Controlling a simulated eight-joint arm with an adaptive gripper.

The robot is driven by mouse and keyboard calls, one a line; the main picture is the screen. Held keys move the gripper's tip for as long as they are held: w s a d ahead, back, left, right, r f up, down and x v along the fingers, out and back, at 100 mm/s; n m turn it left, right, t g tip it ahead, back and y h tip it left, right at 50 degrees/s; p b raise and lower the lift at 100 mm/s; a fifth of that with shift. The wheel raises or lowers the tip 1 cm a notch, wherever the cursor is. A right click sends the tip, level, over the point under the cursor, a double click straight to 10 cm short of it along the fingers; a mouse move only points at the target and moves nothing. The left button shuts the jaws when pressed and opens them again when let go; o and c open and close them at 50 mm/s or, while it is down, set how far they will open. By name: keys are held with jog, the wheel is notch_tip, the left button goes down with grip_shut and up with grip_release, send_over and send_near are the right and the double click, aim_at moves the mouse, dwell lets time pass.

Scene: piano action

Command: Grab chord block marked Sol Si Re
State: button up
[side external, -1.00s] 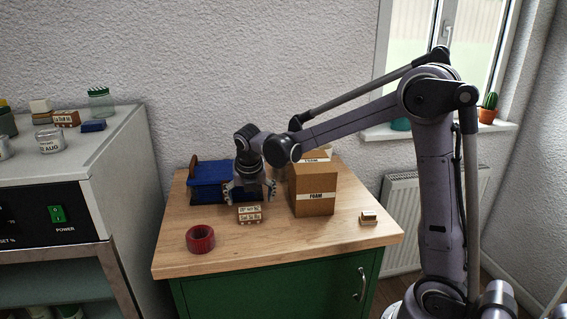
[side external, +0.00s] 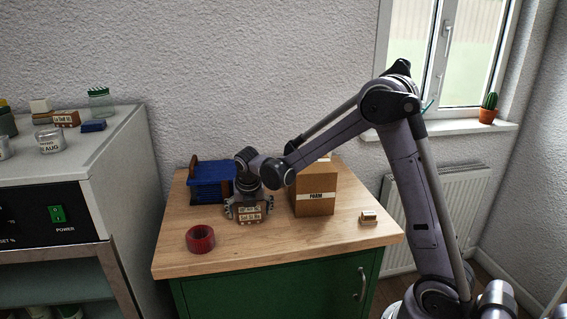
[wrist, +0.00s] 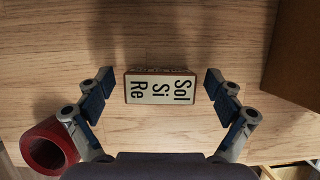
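The chord block (side external: 249,217) stands on the wooden table top, its label turned to the side camera. In the wrist view the block (wrist: 160,89) has a pale face reading Sol, Si, Re and dark brown edges. My gripper (side external: 249,205) is down over the block, one finger on its left and one on its right. In the wrist view the gripper (wrist: 158,84) is open, with bare wood showing between each finger pad and the block's ends. Neither finger touches it there.
A red tape roll (side external: 200,239) lies front left. A blue holder with wooden ends (side external: 208,182) stands behind left. A cardboard FOAM box (side external: 316,193) stands close on the right. A small pale block (side external: 368,217) lies far right. The table front is clear.

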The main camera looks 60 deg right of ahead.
jog(key=c, duration=1.2)
jog(key=shift+r, duration=0.1)
